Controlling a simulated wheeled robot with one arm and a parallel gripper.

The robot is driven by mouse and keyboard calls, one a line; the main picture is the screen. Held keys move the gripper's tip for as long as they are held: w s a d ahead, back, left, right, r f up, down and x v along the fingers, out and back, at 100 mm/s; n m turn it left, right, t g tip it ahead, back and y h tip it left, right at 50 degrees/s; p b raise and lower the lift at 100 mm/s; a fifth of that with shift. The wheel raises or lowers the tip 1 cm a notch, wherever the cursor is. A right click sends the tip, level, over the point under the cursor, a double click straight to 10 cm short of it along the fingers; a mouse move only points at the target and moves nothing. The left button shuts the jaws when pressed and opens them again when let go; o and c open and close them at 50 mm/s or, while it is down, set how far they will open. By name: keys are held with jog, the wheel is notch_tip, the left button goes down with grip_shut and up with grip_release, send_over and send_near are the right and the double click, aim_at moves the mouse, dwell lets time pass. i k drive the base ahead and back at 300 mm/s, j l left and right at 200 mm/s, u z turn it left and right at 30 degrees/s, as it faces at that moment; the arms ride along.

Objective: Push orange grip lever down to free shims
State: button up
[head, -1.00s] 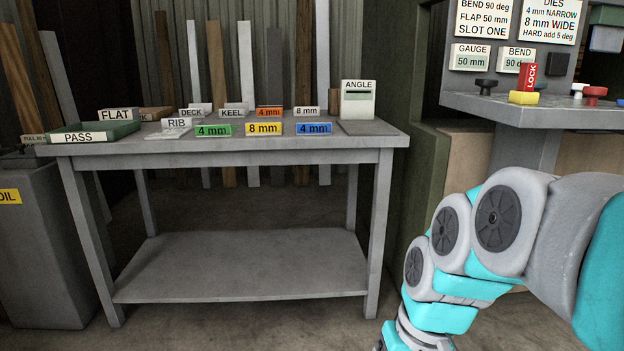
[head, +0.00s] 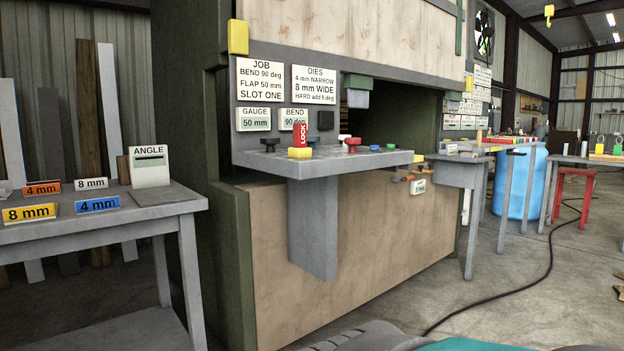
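A small orange handle-like piece (head: 403,178) shows under the right end of the grey control shelf, beside a small white label (head: 418,187). It may be the orange grip lever, but it is too small to be sure. I cannot make out any shims. My gripper is out of view; only a grey and teal part of my arm shows at the bottom edge.
The grey control shelf (head: 330,165) juts from the large machine, with knobs and a red LOCK tag (head: 299,136). A grey table (head: 90,225) with labelled blocks stands left. A side table (head: 458,172) stands right. A black cable (head: 490,295) crosses open floor.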

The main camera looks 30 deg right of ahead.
aim_at(396, 179)
jog(key=z, duration=1.45)
jog(key=i+z, duration=0.3)
jog(key=i, duration=1)
jog(key=i+z, duration=0.2)
jog(key=i, duration=0.75)
jog(key=i+z, duration=0.25)
jog(key=i, duration=0.7)
